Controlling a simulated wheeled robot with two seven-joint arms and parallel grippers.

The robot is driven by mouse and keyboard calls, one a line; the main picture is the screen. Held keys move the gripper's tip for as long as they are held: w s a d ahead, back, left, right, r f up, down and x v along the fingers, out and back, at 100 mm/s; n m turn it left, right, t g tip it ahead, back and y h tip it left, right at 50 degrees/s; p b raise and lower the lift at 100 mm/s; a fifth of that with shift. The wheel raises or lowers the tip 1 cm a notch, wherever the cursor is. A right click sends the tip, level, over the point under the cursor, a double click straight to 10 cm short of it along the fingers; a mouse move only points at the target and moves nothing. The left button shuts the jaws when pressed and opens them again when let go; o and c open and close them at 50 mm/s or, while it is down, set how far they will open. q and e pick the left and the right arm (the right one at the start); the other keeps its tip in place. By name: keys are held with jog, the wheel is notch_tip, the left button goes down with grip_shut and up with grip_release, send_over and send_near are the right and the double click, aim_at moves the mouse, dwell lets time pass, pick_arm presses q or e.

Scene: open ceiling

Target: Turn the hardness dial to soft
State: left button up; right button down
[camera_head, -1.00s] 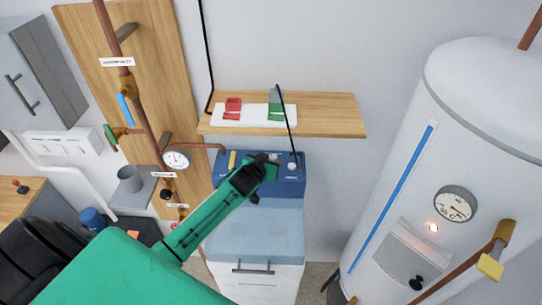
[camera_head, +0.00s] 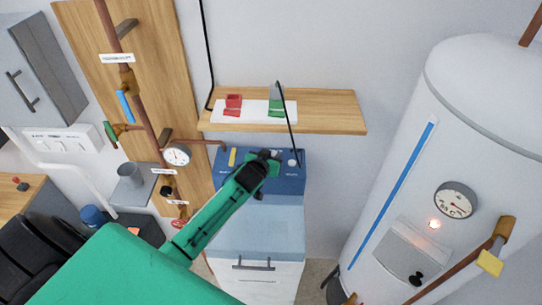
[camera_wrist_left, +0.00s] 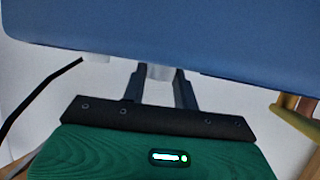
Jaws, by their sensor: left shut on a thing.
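The blue control box (camera_head: 286,185) sits on top of the pale softener cabinet below the wooden shelf. A light grey dial (camera_head: 275,154) is on its upper face at my left gripper (camera_head: 268,158), whose arm comes in from the lower left and covers part of the box. In the left wrist view, the fingers of my left gripper (camera_wrist_left: 160,86) are shut on the pale dial (camera_wrist_left: 159,72), just under the edge of the blue box (camera_wrist_left: 200,25). The dial's markings are too small or hidden to read. My right gripper is not in view.
A second pale knob (camera_head: 292,163) is close to the right on the box, and a yellow lever (camera_head: 232,157) is to the left. The wooden shelf (camera_head: 335,112) overhangs behind. Copper pipes (camera_head: 149,115) stand left; a white tank (camera_head: 410,160) stands right.

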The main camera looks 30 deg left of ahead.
pick_arm(q)
jog(key=shift+w+d+n+y+b, duration=0.1)
jog(key=shift+d+n+y+b, duration=0.1)
jog(key=shift+n+y+b, duration=0.8)
jog(key=shift+n+g+y+b, duration=0.4)
jog(key=shift+n+y+b, duration=0.3)
jog(key=shift+y+b, duration=0.3)
jog(key=shift+r+n+y+b, duration=0.15)
jog(key=shift+n+y+b, duration=0.15)
jog(key=shift+n, duration=0.1)
jog(key=o, duration=1)
jog(key=shift+c, duration=0.2)
jog(key=shift+g, duration=0.3)
